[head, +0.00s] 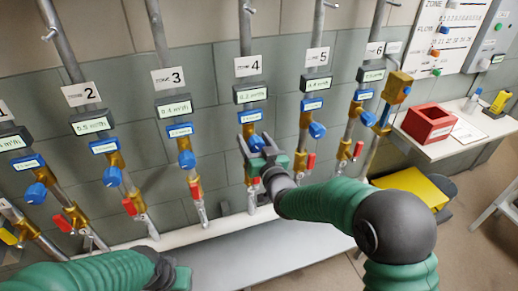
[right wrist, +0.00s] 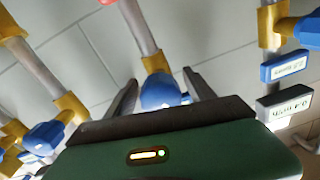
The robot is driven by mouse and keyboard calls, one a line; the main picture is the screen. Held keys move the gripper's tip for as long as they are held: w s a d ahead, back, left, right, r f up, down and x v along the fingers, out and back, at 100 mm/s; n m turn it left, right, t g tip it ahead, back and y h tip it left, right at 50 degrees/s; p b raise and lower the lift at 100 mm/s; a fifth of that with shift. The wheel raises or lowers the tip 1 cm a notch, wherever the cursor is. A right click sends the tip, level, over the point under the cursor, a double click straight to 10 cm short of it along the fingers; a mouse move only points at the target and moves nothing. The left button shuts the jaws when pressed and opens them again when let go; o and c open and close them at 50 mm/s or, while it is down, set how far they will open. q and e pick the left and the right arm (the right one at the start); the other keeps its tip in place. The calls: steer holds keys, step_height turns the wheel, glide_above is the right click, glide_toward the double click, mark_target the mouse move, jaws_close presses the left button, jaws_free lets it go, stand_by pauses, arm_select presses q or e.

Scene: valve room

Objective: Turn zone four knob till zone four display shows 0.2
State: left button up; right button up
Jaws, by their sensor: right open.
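The zone 4 display (head: 250,93) is a dark box with a pale green screen on the fourth pipe, below the zone 4 sign (head: 249,66). Its first digit looks like 0; the rest is too small to read surely. The blue zone 4 knob (head: 256,141) is below it, partly hidden by my right gripper (head: 259,149). In the right wrist view the blue knob (right wrist: 162,94) lies between the two dark open fingers (right wrist: 160,80), with visible gaps on both sides. My left gripper (head: 176,276) is low at the bottom; its fingers cannot be made out.
Similar pipes with displays, blue knobs and red-handled valves stand on both sides, including the zone 3 knob (head: 187,159) and zone 5 knob (head: 317,130). A red box (head: 427,124) sits on a shelf at right. A yellow stool (head: 414,184) stands below it.

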steer(key=v, duration=1.6)
steer(key=shift+s+d+p, duration=0.15)
steer(key=shift+s+p, duration=0.05)
steer(key=shift+p, duration=0.1)
steer(key=shift+f, duration=0.15)
steer(key=s+d+f+g+h, duration=0.45)
steer(key=d+f+g, duration=0.35)
steer(key=f, duration=0.4)
steer(key=s+d+f+m+g+h, duration=0.1)
steer(key=s+d+f+g, duration=0.15)
steer(key=s, duration=0.45)
steer(key=s+d+f+m+g, duration=0.1)
steer(key=s+d+f+g, duration=0.1)
steer(key=s+d+g, duration=0.35)
step_height(320, 180, up, 15)
steer(key=s+a+t+p, duration=0.1)
steer(key=s+p, duration=0.1)
steer(key=p, duration=1.3)
steer(key=shift+a+t, duration=0.3)
steer(key=shift+a, duration=0.05)
